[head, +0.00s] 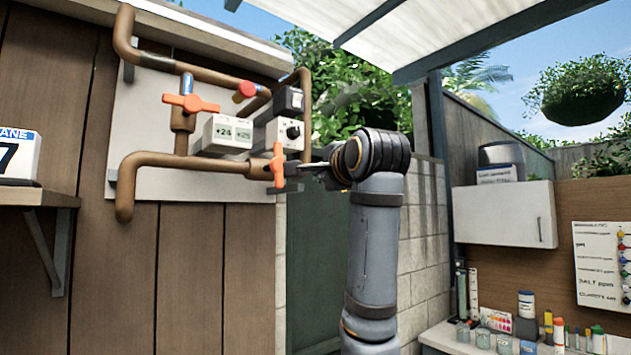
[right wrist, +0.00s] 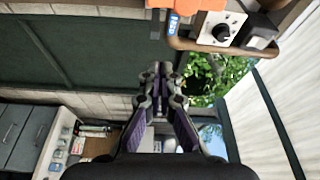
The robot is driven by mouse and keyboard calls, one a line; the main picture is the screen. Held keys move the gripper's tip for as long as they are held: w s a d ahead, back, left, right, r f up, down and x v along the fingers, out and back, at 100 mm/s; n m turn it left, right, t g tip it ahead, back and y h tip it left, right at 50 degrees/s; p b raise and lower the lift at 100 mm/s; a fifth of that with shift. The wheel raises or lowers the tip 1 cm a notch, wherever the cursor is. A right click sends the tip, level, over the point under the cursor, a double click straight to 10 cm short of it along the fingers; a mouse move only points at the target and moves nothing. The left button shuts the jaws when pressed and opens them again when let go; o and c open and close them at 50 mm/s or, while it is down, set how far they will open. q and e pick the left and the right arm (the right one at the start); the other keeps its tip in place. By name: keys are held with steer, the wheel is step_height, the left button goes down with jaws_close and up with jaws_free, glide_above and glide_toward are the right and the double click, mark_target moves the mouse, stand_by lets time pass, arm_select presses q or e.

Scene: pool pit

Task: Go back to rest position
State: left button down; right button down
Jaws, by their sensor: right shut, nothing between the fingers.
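My right gripper (head: 305,167) is raised in front of the pipework, at the right end of the pipe board. In the right wrist view its fingers (right wrist: 160,72) are together with nothing between them. Its tips point toward the lower orange valve handle (head: 278,165), which stands upright on the copper pipe. In the right wrist view an orange part (right wrist: 187,4) shows at the top edge, apart from the fingertips. My right arm rises from the lower middle of the head view. My left gripper is not in view.
A box with a black dial (head: 285,133) is close by. At right are a white cabinet (head: 505,213) and a counter (head: 455,338) with bottles.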

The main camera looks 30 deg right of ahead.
steer(key=w+a+f+n+g+y, duration=0.1)
steer(key=w+a+f+n+g, duration=0.2)
steer(key=f, duration=0.9)
steer(key=w+a+f+n, duration=0.1)
steer(key=w+f+n, duration=0.35)
steer(key=f, duration=0.75)
step_height(320, 180, down, 22)
steer(key=s+a+n+g+y, duration=0.1)
steer(key=a+n+g, duration=0.1)
steer(key=n+g, duration=0.15)
steer(key=s+a+f+n+g, duration=0.1)
steer(key=s+f+n+g, duration=0.1)
steer(key=s+f, duration=0.55)
steer(key=s+a+f+n+g, duration=0.1)
steer(key=s+f+n+g, duration=0.2)
steer(key=f, duration=0.8)
steer(key=s+a+f+n+g+y, duration=0.1)
steer(key=s+f+n, duration=0.1)
steer(key=s+f, duration=0.6)
steer(key=s+a+f+n+g+y, duration=0.1)
steer(key=s+f+n+g, duration=0.2)
steer(key=s, duration=0.9)
step_height(320, 180, down, 26)
steer(key=s+d, duration=0.2)
steer(key=s+d+f+g, duration=0.1)
steer(key=s+f, duration=1.6)
steer(key=s, duration=0.2)
steer(key=shift+d+f+m, duration=0.3)
steer(key=shift+d+f, duration=0.05)
